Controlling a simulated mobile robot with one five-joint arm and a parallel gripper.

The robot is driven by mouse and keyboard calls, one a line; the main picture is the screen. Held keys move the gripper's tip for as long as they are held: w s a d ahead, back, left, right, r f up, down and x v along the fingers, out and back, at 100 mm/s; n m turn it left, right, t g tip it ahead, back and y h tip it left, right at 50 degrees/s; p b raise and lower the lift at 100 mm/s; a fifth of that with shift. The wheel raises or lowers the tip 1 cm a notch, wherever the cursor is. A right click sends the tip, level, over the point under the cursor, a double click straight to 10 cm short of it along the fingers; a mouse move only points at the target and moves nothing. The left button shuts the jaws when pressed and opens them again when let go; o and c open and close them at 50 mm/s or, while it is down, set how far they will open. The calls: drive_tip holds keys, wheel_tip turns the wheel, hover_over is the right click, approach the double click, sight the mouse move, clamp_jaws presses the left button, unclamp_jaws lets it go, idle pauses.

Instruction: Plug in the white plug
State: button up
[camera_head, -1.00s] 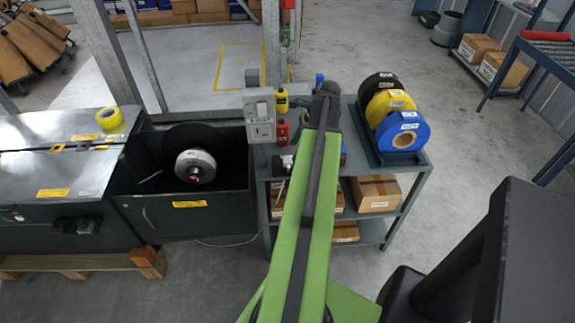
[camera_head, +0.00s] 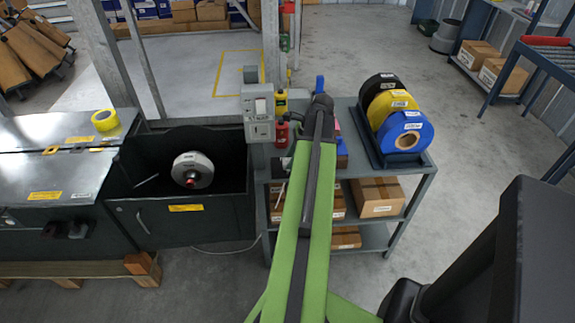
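A grey switch and socket box (camera_head: 259,114) is fixed to a metal post, left of my arm and at the near left corner of the shelf cart. A small white part lies near it on the cart top, partly hidden, and I cannot tell whether it is the white plug. My green arm reaches up the middle of the picture to the cart top. Its dark far end is over the cart, right of the box. My gripper's fingers are hidden behind the arm, so I cannot see whether they hold anything.
The grey cart (camera_head: 425,188) bears black, yellow and blue rolls (camera_head: 403,138) on its right side, and red and yellow bottles near the box. Cardboard boxes (camera_head: 378,197) sit on its lower shelf. A dark machine with a reel (camera_head: 193,170) stands left. Open floor lies to the right.

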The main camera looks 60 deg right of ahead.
clamp_jaws()
